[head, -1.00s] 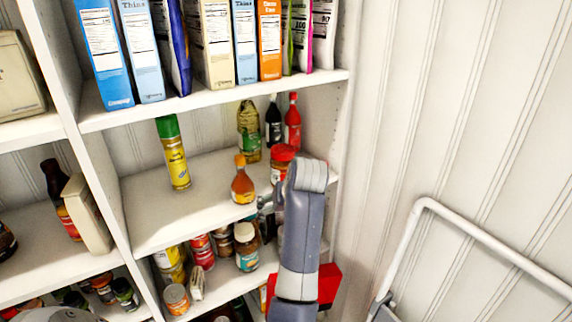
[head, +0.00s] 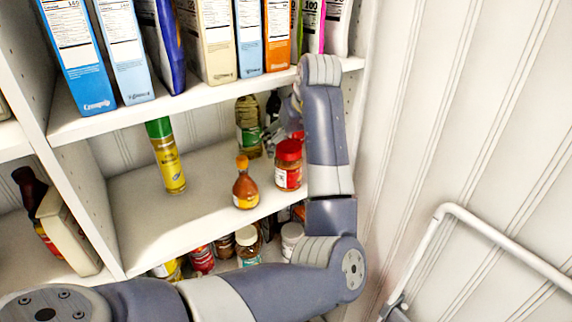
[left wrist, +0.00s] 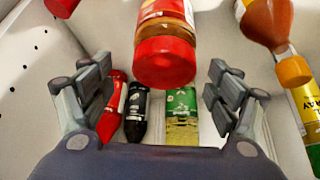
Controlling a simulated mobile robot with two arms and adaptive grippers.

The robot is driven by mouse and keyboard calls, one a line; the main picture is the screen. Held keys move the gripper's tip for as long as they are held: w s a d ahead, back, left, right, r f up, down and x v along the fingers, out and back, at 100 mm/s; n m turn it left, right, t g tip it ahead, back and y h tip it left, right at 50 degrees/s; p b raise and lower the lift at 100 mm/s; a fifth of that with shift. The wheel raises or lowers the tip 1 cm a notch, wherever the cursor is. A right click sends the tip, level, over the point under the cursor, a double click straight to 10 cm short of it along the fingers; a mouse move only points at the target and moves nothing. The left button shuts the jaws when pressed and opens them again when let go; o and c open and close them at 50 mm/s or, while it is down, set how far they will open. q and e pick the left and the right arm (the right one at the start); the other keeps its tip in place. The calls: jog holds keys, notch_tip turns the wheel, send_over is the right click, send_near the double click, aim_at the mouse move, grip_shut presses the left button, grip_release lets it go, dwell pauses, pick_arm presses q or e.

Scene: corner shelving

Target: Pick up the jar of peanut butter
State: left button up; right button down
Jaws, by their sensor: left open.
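The peanut butter jar (head: 289,164), with a red lid, stands upright on the middle shelf, near its right end. In the left wrist view the jar (left wrist: 166,44) appears upside down at the top centre, its red lid towards my gripper. My left gripper (left wrist: 158,88) is open and empty, with its fingers at either side of the picture. In the head view it (head: 283,122) is partly hidden by my arm, above and behind the jar, below the upper shelf. I cannot tell whether it touches anything.
An orange-capped sauce bottle (head: 245,186) stands left of the jar, and a green-capped can (head: 166,157) farther left. An oil bottle (head: 248,127), dark bottle (left wrist: 136,110) and red bottle (left wrist: 112,105) stand behind. Boxes (head: 205,40) fill the upper shelf. A wall (head: 450,120) bounds the right.

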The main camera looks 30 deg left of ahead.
pick_arm(q)
jog(key=shift+f, duration=0.3)
jog(key=p+x, duration=0.2)
jog(key=x, duration=0.1)
jog(key=p+x, duration=0.1)
jog(key=x, duration=0.1)
jog(key=shift+s+a, duration=0.1)
jog(key=shift+s, duration=0.15)
jog(key=shift+a+f, duration=0.1)
jog(key=shift+f, duration=0.2)
jog(key=shift+c, duration=0.7)
jog(key=c, duration=1.4)
jog(key=shift+w, duration=0.1)
jog(key=shift+c, duration=1.4)
pick_arm(e)
jog(key=r, duration=0.3)
jog(key=shift+s+d+r, duration=0.15)
jog(key=shift+s+r, duration=0.2)
pick_arm(q)
jog(key=shift+a+r, duration=0.1)
jog(key=shift+r, duration=0.1)
pick_arm(e)
jog(key=shift+d, duration=0.3)
